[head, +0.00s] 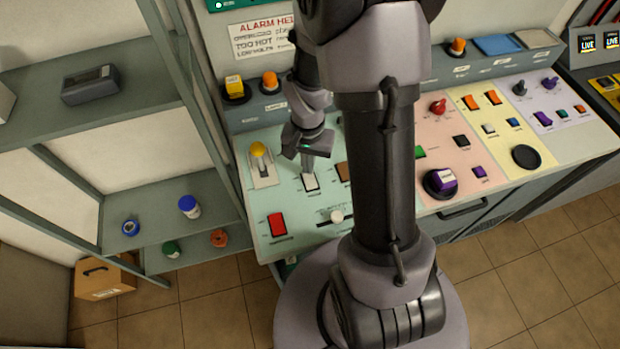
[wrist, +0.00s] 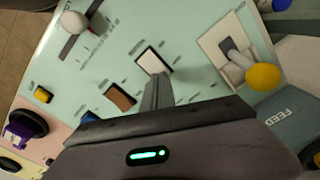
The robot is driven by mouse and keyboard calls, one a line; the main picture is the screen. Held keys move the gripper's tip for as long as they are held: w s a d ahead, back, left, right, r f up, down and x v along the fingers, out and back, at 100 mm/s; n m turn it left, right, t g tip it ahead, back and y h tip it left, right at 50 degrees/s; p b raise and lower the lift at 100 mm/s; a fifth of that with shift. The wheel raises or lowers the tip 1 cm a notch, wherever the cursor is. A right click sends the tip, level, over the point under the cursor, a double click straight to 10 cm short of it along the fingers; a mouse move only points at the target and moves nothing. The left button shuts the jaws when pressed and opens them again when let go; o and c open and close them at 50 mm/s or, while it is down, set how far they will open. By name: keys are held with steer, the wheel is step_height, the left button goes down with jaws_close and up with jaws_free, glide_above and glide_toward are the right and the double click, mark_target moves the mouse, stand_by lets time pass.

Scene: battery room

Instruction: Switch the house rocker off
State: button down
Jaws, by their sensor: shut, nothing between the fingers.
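A white rocker (head: 310,182) sits on the pale green panel (head: 262,214); it also shows in the wrist view (wrist: 152,61). Its label is too small to read, so I cannot tell whether it is the house rocker. My gripper (head: 308,170) is over this rocker, pointing down. In the wrist view my gripper (wrist: 154,80) is shut and empty, its fingertips at the rocker's near edge. I cannot tell whether they touch it, nor which way the rocker is tipped.
A yellow-knobbed lever (head: 258,150) stands left of the white rocker. A brown rocker (head: 343,171) is to its right, partly behind my arm. A red rocker (head: 277,224) and a white-knobbed slider (head: 337,216) lie nearer. Shelves (head: 190,225) stand left of the console.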

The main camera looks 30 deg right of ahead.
steer(key=shift+f+b, duration=0.7)
steer(key=shift+f, duration=0.15)
steer(key=shift+r, duration=0.1)
step_height(320, 180, up, 7)
steer(key=p, duration=0.5)
stand_by(0.5)
